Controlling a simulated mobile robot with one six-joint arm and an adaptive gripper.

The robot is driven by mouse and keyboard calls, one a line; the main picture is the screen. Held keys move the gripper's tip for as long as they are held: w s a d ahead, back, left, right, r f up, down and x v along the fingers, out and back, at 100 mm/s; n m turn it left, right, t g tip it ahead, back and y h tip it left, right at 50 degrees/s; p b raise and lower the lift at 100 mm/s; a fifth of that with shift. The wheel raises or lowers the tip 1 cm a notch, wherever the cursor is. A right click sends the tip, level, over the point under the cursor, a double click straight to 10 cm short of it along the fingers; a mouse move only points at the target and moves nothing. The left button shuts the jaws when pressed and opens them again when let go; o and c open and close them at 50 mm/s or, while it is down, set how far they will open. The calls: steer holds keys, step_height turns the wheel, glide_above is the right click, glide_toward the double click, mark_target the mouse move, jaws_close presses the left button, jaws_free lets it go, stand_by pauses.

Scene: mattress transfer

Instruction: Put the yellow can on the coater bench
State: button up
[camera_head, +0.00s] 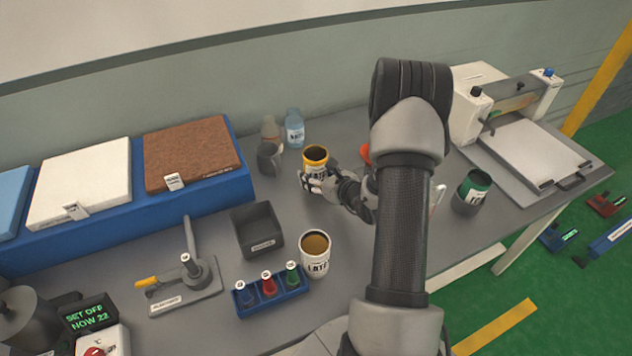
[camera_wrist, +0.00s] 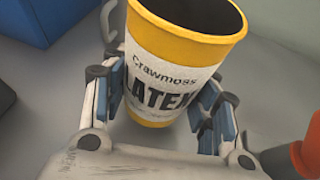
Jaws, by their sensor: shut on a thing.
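The yellow can (camera_head: 316,156) has a yellow rim and base and a white label. In the wrist view the can (camera_wrist: 178,68) reads "Crawmoss LATEX" and stands nearly upright, open at the top. My gripper (camera_head: 318,182) has its fingers on both sides of it, and the gripper (camera_wrist: 165,110) is shut on it in the wrist view. The can is over the grey bench (camera_head: 362,262), towards the back. I cannot tell whether its base touches the bench. The coater (camera_head: 522,145) with its flat white plate stands at the right end of the bench.
Bottles (camera_head: 294,128) and a grey mug (camera_head: 269,160) are behind my gripper. A dark bin (camera_head: 257,230), a blue vial rack (camera_head: 272,292) and a blue stand (camera_head: 120,215) lie left.

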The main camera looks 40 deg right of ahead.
steer(key=shift+f, duration=1.2)
steer(key=shift+f+b, duration=0.15)
steer(key=shift+b, duration=0.25)
steer(key=o, duration=1.3)
steer(key=shift+o, duration=0.2)
